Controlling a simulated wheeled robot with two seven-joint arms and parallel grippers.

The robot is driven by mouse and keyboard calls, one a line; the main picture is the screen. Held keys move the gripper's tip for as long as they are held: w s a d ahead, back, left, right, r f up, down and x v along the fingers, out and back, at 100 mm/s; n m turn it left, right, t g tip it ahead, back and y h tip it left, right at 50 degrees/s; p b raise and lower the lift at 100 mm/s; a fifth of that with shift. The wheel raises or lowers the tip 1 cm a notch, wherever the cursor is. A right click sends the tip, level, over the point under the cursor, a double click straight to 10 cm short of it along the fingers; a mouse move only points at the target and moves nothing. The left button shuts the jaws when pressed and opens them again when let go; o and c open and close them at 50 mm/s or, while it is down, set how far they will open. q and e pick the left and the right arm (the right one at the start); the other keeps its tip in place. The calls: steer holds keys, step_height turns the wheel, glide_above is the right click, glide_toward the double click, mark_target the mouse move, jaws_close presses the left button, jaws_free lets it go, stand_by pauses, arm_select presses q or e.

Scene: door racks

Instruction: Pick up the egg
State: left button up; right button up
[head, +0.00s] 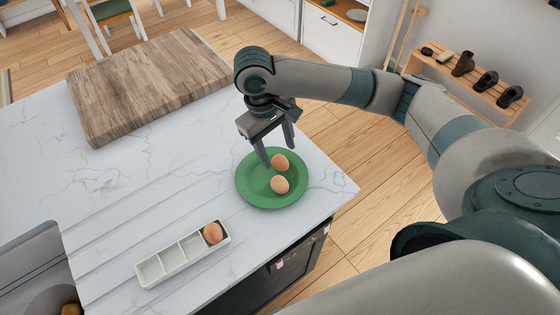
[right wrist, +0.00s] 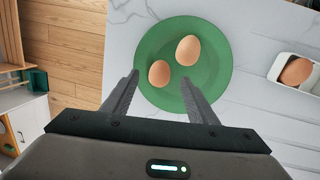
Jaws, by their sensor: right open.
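Two brown eggs lie on a round green plate (head: 254,195) on the counter. The farther egg (head: 280,163) is by my right gripper (head: 279,156), and the nearer egg (head: 279,184) lies just in front of it. My right gripper is open and empty, pointing down over the plate's far side. In the right wrist view, one egg (right wrist: 159,74) appears between the open fingertips (right wrist: 160,78), and the other egg (right wrist: 188,50) lies beyond them. A third egg (head: 212,233) sits in the right-end compartment of a white tray (head: 157,282). My left gripper is not seen.
The white marble counter (head: 110,180) is clear between the tray and a wooden board (head: 150,82) at the back left. The plate stands near the counter's right edge. A shoe rack (head: 470,88) stands on the floor beyond.

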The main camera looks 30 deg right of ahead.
mark_target(279, 159)
steer(key=shift+d+f+p, duration=0.15)
steer(key=shift+f+p, duration=0.2)
steer(key=shift+f, duration=0.75)
steer(key=shift+d+f+p, duration=0.15)
steer(key=shift+f+p, duration=0.15)
steer(key=shift+f, duration=0.8)
steer(key=shift+c, duration=0.3)
steer(key=c, duration=0.7)
